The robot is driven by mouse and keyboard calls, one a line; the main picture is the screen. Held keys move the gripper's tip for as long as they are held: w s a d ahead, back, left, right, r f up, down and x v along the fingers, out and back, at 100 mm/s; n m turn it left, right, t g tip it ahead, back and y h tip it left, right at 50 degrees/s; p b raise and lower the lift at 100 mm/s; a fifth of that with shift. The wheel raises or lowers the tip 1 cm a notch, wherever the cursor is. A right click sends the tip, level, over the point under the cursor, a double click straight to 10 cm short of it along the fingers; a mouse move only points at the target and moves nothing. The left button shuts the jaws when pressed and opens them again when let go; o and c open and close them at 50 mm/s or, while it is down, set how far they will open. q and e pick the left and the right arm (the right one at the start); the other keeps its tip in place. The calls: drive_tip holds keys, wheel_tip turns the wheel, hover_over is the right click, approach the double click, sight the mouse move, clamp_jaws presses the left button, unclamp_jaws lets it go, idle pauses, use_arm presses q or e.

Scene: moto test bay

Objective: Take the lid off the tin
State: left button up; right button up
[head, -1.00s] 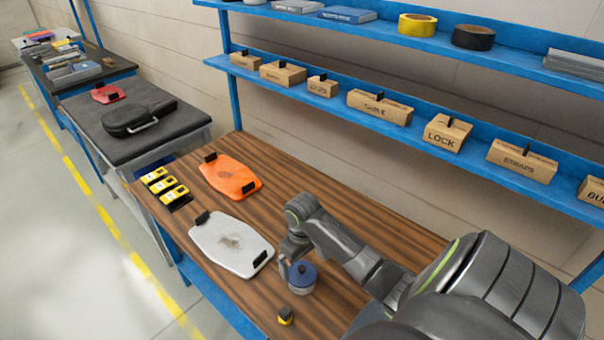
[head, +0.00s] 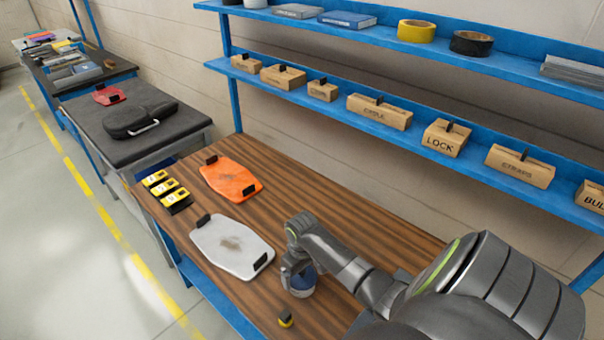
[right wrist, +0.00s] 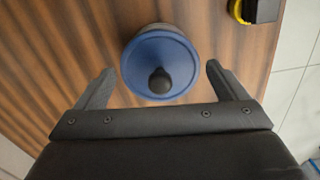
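The tin (head: 303,289) stands upright on the wooden bench top, partly hidden behind my right gripper in the head view. My right gripper (head: 291,274) is at the tin. In the right wrist view its two fingers (right wrist: 159,78) are spread wide, one on each side of the lid, with a gap on both sides. I cannot tell their exact height against the lid. My left gripper is not in view.
A small yellow and black item (head: 286,319) lies near the tin by the bench's front edge. A grey-white board (head: 228,246) and an orange board (head: 231,180) lie to the left. A blue shelf (head: 330,97) with cardboard boxes runs behind. The bench right of the orange board is clear.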

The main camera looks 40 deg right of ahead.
drive_tip(key=c, duration=0.7)
drive_tip(key=shift+r, duration=0.1)
